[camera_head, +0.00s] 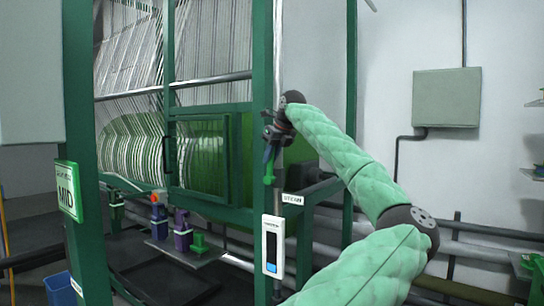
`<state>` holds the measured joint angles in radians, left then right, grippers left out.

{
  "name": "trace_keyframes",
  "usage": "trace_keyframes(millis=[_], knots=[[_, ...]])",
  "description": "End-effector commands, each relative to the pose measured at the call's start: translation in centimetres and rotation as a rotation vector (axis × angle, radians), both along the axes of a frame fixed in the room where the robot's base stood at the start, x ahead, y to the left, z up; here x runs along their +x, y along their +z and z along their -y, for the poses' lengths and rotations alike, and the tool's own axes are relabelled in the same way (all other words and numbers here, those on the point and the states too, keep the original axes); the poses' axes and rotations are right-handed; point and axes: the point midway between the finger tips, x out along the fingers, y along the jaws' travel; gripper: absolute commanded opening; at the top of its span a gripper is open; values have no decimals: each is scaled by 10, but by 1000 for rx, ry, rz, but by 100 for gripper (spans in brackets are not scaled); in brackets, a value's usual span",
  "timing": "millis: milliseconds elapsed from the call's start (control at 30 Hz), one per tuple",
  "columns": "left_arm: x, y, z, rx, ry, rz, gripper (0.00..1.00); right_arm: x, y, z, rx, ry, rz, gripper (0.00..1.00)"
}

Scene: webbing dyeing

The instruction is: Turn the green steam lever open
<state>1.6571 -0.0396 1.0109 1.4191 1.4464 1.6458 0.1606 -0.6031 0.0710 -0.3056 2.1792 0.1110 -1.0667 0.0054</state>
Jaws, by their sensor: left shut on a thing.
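The green steam lever (269,179) is on the front of the green machine post, above the white "STEAM" label (292,199). Its green end points down below my left gripper. My left gripper (268,148) is at the post, its dark fingers shut on the lever's upper part. The fingers and wrist hide the lever's pivot and much of its length. My left arm reaches up from the bottom of the picture in green padded sleeves. My right gripper is not in view.
A white device with a blue panel (272,246) is mounted on the post below the lever. Green machine frame with white webbing (130,150) stands to the left. Small coloured valves (182,230) sit low at left. Pipes run along the right wall, under a grey box (447,98).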

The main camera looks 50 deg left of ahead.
Motion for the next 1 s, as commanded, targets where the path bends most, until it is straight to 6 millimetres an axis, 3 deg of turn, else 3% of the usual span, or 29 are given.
trace_keyframes(millis=[200, 233, 333, 733, 1000], knots=[[0, 0, 0, 2, 0, 0, 0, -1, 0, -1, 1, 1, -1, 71], [0, 0, 0, 2, 0, 0, 24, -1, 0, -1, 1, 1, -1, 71], [0, 0, 0, 2, 0, 0, 41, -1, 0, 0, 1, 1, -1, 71], [0, 3, 1, 2, -1, 1, 41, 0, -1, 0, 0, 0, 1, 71], [2, 34, 19, 3, -1, 2, 41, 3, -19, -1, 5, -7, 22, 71]])
